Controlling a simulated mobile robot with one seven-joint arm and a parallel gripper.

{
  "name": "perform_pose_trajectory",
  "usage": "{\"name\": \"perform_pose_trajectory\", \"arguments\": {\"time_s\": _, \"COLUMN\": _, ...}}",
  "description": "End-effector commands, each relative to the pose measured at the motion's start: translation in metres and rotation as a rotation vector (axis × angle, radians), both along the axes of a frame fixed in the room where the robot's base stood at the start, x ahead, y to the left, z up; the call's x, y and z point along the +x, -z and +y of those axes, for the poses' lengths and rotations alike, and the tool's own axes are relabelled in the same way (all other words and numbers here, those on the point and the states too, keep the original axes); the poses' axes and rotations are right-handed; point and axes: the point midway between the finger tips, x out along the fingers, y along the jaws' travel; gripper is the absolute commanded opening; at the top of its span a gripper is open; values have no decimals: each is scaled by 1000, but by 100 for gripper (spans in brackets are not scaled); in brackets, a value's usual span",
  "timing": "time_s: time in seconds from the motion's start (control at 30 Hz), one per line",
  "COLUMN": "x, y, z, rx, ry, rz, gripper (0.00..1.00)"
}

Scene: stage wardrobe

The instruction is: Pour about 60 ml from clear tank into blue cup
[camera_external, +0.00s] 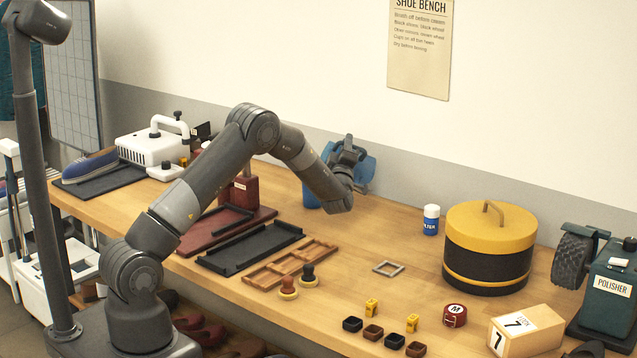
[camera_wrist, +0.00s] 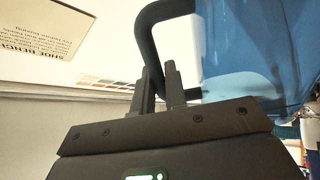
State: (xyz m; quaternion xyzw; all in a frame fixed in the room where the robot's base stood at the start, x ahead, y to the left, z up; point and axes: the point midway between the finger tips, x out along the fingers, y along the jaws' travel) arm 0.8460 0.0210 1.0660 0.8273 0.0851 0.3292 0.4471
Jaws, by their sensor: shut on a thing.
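The clear tank is a see-through blue vessel (camera_external: 366,172) with a dark handle; it is held up over the back of the bench and looks tilted. It fills the upper right of the wrist view (camera_wrist: 245,50). My gripper (camera_external: 347,150) is shut on the handle, and in the wrist view its two fingers (camera_wrist: 160,82) are at the lower part of the handle. A blue object (camera_external: 310,196), probably the blue cup, stands on the bench behind my forearm, mostly hidden. I cannot tell the liquid level or whether any liquid is flowing.
A blue-and-white filter bottle (camera_external: 431,220) and a yellow-and-black drum (camera_external: 489,250) stand to the right. A dark tray (camera_external: 250,249), a wooden rack (camera_external: 290,266) and small brushes (camera_external: 308,276) lie in front.

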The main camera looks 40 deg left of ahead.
Motion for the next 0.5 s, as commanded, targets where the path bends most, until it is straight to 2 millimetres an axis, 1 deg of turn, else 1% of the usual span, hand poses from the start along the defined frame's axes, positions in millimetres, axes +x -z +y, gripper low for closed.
{"name": "perform_pose_trajectory", "arguments": {"time_s": 0.5, "x": -2, "y": -4, "z": 6, "rx": -20, "ry": 1, "rz": -23, "gripper": 0}}
